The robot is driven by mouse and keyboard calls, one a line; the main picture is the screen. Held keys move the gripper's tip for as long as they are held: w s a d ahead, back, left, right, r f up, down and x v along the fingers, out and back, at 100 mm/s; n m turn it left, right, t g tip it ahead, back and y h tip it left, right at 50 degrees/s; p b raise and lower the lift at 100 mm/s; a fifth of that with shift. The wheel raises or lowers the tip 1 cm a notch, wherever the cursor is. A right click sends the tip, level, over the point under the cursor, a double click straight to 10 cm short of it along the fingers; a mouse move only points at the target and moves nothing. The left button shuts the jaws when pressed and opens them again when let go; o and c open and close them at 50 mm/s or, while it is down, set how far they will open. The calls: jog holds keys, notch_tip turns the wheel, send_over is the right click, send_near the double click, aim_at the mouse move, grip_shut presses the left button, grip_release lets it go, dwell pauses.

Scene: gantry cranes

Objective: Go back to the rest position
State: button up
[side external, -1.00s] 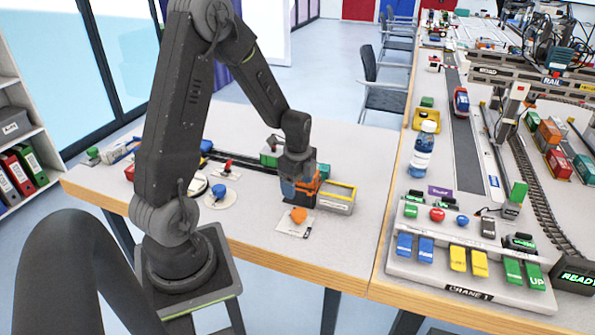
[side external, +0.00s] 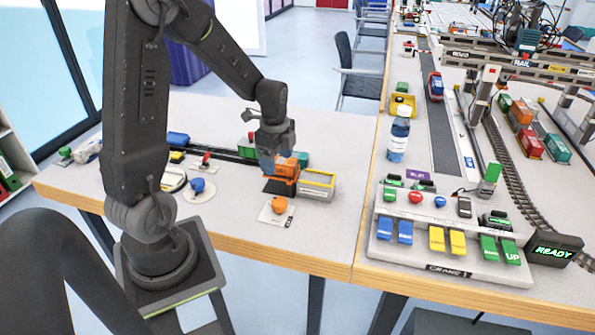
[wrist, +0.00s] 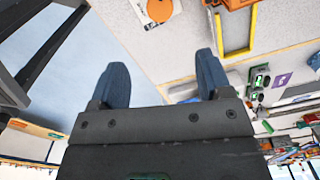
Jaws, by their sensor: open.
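My gripper (side external: 268,163) is above the near table at the left of the side view, just behind and over an orange block on a dark base (side external: 283,176). In the wrist view its two blue-grey fingers (wrist: 162,88) stand wide apart with nothing between them. The orange block (wrist: 234,3) shows at the top edge of the wrist view, clear of the fingers. How far the fingertips are from the block in height is hard to tell.
A yellow-rimmed tray (side external: 319,186) stands right of the orange block. An orange knob on a white plate (side external: 279,206) lies in front. A blue knob (side external: 197,186) is to the left. A bottle (side external: 399,135) and a button panel (side external: 450,255) stand on the right table.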

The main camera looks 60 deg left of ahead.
jog(key=s+d+r+n+t, duration=0.2)
jog(key=s+d+r+n, duration=0.3)
jog(key=d+r, duration=0.3)
jog(key=s+d+r+n+t, duration=0.3)
jog(key=s+d+r+n, duration=0.3)
jog(key=d, duration=0.5)
notch_tip(320, 180, up, 2)
jog(key=shift+r+n, duration=0.25)
jog(key=shift+n, duration=0.15)
